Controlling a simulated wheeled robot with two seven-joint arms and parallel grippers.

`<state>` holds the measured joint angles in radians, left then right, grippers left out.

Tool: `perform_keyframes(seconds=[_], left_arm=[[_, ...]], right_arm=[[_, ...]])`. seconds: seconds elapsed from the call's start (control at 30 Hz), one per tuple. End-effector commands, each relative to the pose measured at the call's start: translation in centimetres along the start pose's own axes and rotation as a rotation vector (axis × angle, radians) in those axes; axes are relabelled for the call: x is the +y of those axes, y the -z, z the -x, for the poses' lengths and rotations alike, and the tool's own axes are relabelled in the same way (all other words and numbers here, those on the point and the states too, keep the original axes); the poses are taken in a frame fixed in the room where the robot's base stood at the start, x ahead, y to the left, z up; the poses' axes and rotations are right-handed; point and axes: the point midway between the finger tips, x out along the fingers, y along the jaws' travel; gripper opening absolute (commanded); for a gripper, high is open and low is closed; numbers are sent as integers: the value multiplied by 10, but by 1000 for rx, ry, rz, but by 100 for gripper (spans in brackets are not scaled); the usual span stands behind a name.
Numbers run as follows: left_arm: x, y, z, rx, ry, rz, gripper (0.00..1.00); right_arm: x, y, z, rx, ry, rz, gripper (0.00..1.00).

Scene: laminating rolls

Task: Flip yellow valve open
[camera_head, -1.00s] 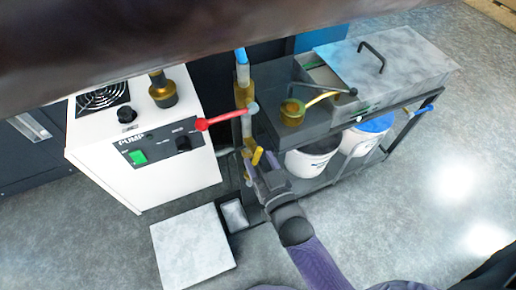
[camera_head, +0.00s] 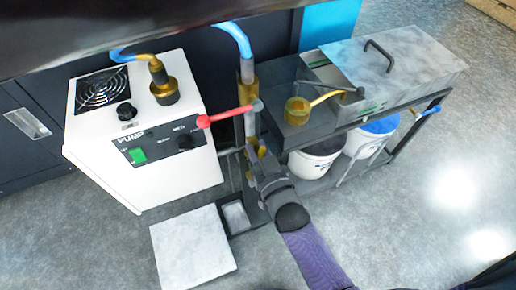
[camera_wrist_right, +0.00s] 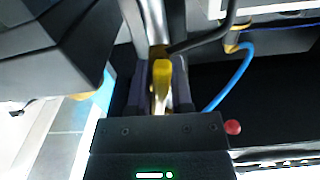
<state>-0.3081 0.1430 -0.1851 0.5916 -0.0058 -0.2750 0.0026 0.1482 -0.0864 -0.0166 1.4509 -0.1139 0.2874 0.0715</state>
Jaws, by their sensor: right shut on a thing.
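The yellow valve (camera_head: 262,151) is on the vertical pipe between the pump and the bench, below the red lever. In the head view my right gripper (camera_head: 259,163) covers most of it, and only a little yellow shows. In the right wrist view the yellow valve handle (camera_wrist_right: 162,73) stands upright between the two dark fingers of my right gripper (camera_wrist_right: 161,95). The fingers are shut on it. How far the handle is turned cannot be told. My left gripper is not in view.
A red lever (camera_head: 230,114) crosses the pipe (camera_head: 249,126) just above my right gripper. The white pump box (camera_head: 178,168) stands to the left. A metal bench (camera_head: 375,112) with buckets (camera_head: 313,160) below stands to the right. A pale slab (camera_head: 194,248) lies on the floor.

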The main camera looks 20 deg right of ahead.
Motion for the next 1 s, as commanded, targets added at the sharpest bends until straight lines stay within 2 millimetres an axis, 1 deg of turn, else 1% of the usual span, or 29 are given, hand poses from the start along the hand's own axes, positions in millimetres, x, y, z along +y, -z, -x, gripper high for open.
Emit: perform_keyframes(seconds=[0.1,0.2,0.43,0.47,0.5,0.57,0.6,0.63,0.87,0.97,1.0], left_arm=[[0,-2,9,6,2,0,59],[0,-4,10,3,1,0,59],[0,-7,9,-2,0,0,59],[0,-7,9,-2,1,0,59],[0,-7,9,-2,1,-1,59],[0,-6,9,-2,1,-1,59],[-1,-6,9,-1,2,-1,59],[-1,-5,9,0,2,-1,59],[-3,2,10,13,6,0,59],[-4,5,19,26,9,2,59],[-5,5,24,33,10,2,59]], right_arm=[[0,4,0,0,-1,157,0],[0,2,0,-1,-1,252,0],[0,0,0,-2,0,264,0],[0,0,0,-2,0,263,28],[0,0,0,-2,0,263,37],[0,0,0,-2,0,263,50],[0,0,0,-2,0,263,58],[0,0,0,-2,0,262,61],[0,0,2,-2,0,262,61],[0,4,16,-2,0,262,61],[0,5,25,-2,0,262,61]])
